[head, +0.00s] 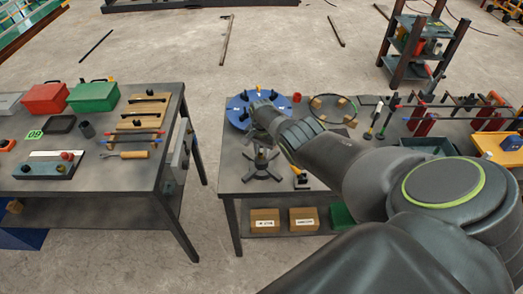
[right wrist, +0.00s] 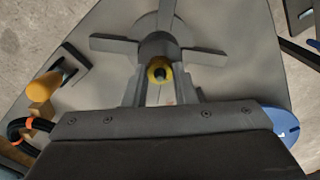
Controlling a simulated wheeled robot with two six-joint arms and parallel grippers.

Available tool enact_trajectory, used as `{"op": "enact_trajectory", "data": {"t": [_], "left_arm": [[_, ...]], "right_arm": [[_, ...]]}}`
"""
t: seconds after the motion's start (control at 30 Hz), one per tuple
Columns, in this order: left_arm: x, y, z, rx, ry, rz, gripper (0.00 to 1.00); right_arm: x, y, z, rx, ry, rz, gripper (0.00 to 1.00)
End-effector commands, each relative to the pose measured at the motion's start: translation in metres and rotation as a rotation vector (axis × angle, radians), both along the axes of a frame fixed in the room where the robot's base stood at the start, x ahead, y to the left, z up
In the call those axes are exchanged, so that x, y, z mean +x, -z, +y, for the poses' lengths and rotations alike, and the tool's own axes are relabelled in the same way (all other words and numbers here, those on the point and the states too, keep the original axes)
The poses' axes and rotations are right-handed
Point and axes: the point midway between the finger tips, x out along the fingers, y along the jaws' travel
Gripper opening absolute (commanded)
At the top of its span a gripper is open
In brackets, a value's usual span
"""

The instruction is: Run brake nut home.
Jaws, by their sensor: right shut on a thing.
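The brake nut appears to be the small yellow ring with a dark centre (right wrist: 159,70), seen between my fingertips in the right wrist view. It sits at the hub of a dark stand with a cross-shaped foot (right wrist: 113,45), which also shows in the head view (head: 262,172). My right gripper (head: 258,118) reaches over this stand, and the wrist view shows its two fingers (right wrist: 160,90) on either side of the yellow ring, shut on it. In the head view my gripper and arm hide the nut. My left gripper is not in view.
A blue disc (head: 236,112) lies behind the stand on the right table. A hoop (head: 333,98) and several tools lie further right. A left table (head: 90,182) carries a red box (head: 45,98) and a green box (head: 93,96).

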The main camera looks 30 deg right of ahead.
Motion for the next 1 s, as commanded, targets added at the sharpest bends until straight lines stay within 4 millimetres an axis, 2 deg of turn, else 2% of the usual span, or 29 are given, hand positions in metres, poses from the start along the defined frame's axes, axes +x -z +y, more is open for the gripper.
{"op": "enact_trajectory", "data": {"t": [0.3, 0.83, 0.87, 1.0], "left_arm": [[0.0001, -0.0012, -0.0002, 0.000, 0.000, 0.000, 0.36], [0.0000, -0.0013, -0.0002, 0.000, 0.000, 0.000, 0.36], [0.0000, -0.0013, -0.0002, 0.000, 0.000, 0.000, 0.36], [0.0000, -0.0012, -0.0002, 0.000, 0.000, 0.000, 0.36]], "right_arm": [[0.0021, -0.0021, -0.0011, -0.002, 0.115, -0.007, 0.02], [0.0023, -0.0023, -0.0012, -0.002, 0.135, -0.007, 0.02], [0.0023, -0.0023, -0.0012, -0.002, 0.135, -0.007, 0.27], [0.0016, -0.0016, -0.0009, -0.002, 0.135, -0.005, 0.45]]}}
